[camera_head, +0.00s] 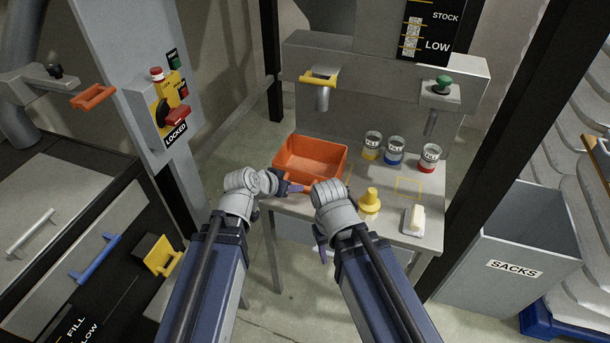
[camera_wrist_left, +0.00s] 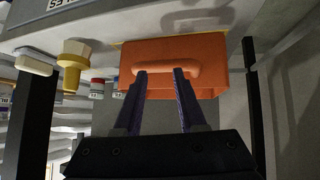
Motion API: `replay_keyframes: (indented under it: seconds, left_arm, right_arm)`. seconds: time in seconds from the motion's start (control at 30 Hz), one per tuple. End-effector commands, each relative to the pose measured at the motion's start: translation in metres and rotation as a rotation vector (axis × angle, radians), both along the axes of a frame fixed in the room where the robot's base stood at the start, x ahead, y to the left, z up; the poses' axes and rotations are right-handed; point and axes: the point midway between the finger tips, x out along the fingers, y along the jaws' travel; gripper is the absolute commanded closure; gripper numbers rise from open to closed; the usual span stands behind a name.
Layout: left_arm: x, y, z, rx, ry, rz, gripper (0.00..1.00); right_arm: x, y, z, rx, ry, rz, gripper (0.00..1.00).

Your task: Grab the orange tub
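The orange tub (camera_head: 312,155) stands upright on the grey table, towards its left side. It looks empty. My left gripper (camera_head: 292,188) is at the tub's near side, by its front handle. In the left wrist view the tub (camera_wrist_left: 210,52) fills the upper middle, with its rounded handle (camera_wrist_left: 165,70) facing me. The two purple fingers of the left gripper (camera_wrist_left: 160,74) are apart, with their tips at the handle's edge. I cannot tell whether they touch it. My right gripper (camera_head: 321,245) hangs down in front of the table edge, and its opening is hidden.
A yellow-topped piece (camera_head: 369,200) and a white block on a tray (camera_head: 414,220) stand at the table's front right. Cups with yellow, blue and red bands (camera_head: 395,152) stand behind. Dispensers overhang the table's back. A grey sacks bin (camera_head: 510,240) is at right.

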Motion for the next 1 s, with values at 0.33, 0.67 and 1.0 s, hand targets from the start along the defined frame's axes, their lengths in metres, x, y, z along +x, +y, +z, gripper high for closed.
replay_keyframes:
  seconds: [0.33,0.67,1.0]
  left_arm:
    - [0.035,0.031,0.006,-0.050,-0.194,0.075,0.60]
    - [0.060,0.070,0.019,-0.066,-0.365,0.171,0.60]
    - [0.076,0.067,0.014,-0.067,-0.371,0.174,0.60]
  right_arm:
    - [0.000,0.000,-0.028,0.000,0.000,0.000,0.50]
    - [0.000,0.000,-0.046,0.000,0.000,0.000,0.50]
    - [0.000,0.000,-0.053,0.000,0.000,0.000,0.50]
